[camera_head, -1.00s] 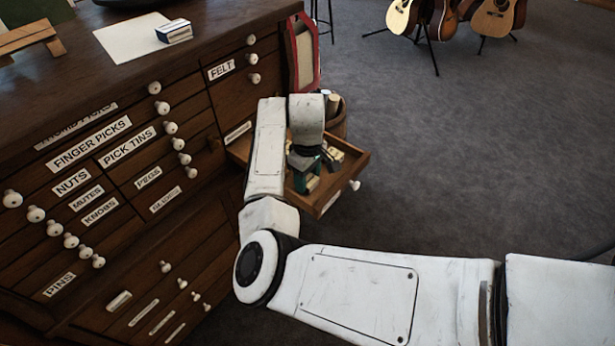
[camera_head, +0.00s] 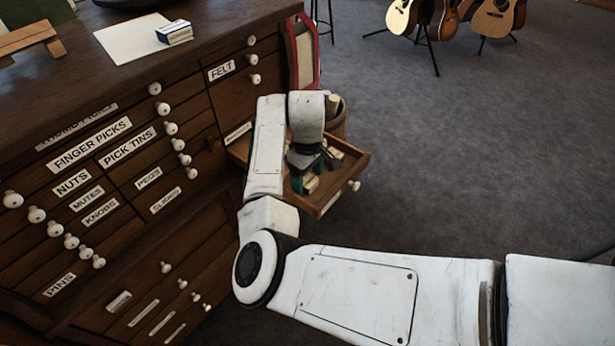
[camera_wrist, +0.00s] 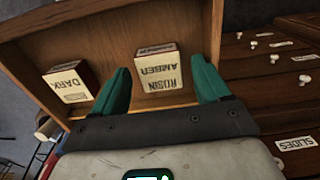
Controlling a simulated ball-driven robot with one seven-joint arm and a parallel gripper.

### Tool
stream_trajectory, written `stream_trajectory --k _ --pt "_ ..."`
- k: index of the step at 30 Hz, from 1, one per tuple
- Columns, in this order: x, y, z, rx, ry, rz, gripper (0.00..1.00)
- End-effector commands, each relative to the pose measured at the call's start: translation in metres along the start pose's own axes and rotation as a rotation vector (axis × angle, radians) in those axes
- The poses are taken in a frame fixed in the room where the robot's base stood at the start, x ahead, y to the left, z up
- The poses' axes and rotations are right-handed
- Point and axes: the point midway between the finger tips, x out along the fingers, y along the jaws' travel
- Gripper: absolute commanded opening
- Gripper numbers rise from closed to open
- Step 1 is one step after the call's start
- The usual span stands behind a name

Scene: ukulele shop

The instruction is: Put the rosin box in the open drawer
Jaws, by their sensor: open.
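The open drawer (camera_head: 330,202) juts from the right end of the dark wooden cabinet. A cream box labelled ROSIN AMBER (camera_wrist: 160,72) rests inside it, between and just beyond my gripper's teal fingertips in the wrist view. A similar box labelled DARK (camera_wrist: 70,90) is beside it, to the left in the wrist view. In the head view, pale boxes (camera_head: 312,184) show in the drawer, partly hidden by my gripper (camera_head: 311,173). My gripper is at the drawer, with its fingers spread; whether they touch the amber box is unclear.
A blue-and-white box (camera_head: 174,32) is by a white sheet (camera_head: 130,40) on the cabinet top. Knobbed, labelled drawers cover the cabinet front. A red-edged case (camera_head: 303,55) and a round bin (camera_head: 338,122) stand behind the open drawer. Carpet to the right is clear; guitars (camera_head: 497,18) stand at the back.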

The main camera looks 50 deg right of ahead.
Motion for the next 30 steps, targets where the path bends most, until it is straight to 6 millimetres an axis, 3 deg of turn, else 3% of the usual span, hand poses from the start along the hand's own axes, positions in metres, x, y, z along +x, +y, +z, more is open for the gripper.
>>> stream_trajectory --k 9,16,26,30 --pt "-0.065 0.001 0.0 0.002 0.003 0.003 0.75" --pt "-0.101 0.001 0.0 0.0 0.003 0.001 0.75" --pt "-0.112 0.002 0.002 0.004 0.0 0.006 0.75" --pt "-0.105 0.017 0.016 0.044 0.0 0.065 0.75"
